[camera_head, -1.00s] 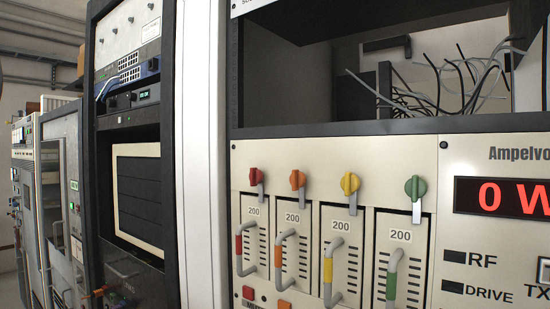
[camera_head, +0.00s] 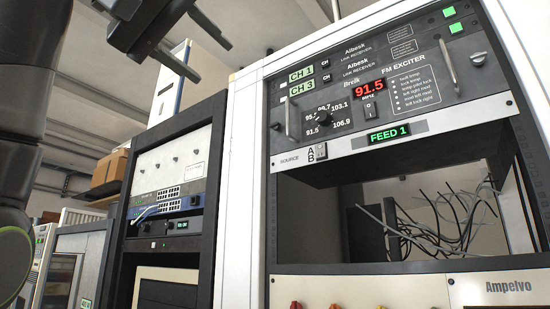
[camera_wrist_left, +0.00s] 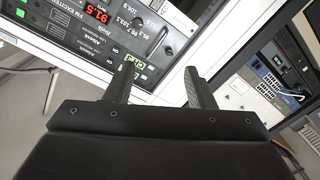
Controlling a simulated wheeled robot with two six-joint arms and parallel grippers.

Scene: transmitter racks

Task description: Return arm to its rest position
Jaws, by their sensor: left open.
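My left gripper (camera_head: 211,59) is at the top of the head view, left of centre, with dark fingers spread and nothing between them. Part of my left arm (camera_head: 18,170) stands along the left edge. In the left wrist view the two fingers (camera_wrist_left: 159,68) also show apart and empty, with the FM exciter panel (camera_wrist_left: 95,25) behind them, rotated in the picture. In the head view the FM exciter (camera_head: 400,75) shows a red 91.5 and a lit FEED 1 label. My right gripper is not in view.
The white transmitter cabinet (camera_head: 240,170) has an open bay with loose black and grey wires (camera_head: 430,225). A dark rack (camera_head: 205,130) with a blue network switch (camera_head: 168,196) stands to its left. Cardboard boxes (camera_head: 108,170) sit farther back. Open air surrounds the gripper below the ceiling.

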